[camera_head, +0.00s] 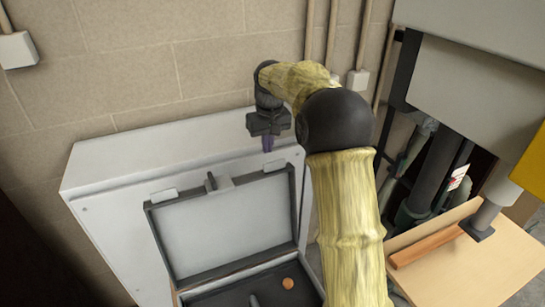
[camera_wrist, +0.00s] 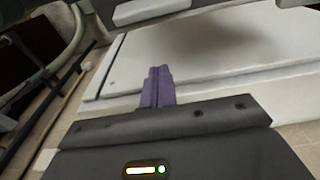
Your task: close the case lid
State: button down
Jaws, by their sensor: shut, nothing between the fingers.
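The case (camera_head: 262,268) is open at the bottom of the head view, with its lower half partly cut off by the frame. Its lid (camera_head: 228,226), a pale panel with a dark rim, stands raised with its inner face showing. A dark handle and light latches sit along the lid's top edge. My gripper (camera_head: 267,149) is above and beyond that top edge, pointing down, with its purple fingers together and empty. In the wrist view my gripper (camera_wrist: 158,70) shows closed fingers in front of the white surface. Contact with the lid cannot be made out.
A white cabinet (camera_head: 125,158) stands behind the lid, against a block wall (camera_head: 150,55). A small orange-brown round thing (camera_head: 288,283) lies in the case. At right are a machine (camera_head: 475,75) and a wooden board (camera_head: 490,265) with a brown strip (camera_head: 427,245).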

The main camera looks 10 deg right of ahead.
jog(key=s+f+p, duration=0.2)
jog(key=s, duration=0.1)
jog(key=shift+s+d+f, duration=0.2)
jog(key=shift+d+f, duration=0.15)
jog(key=shift+f, duration=0.05)
dwell(0.5)
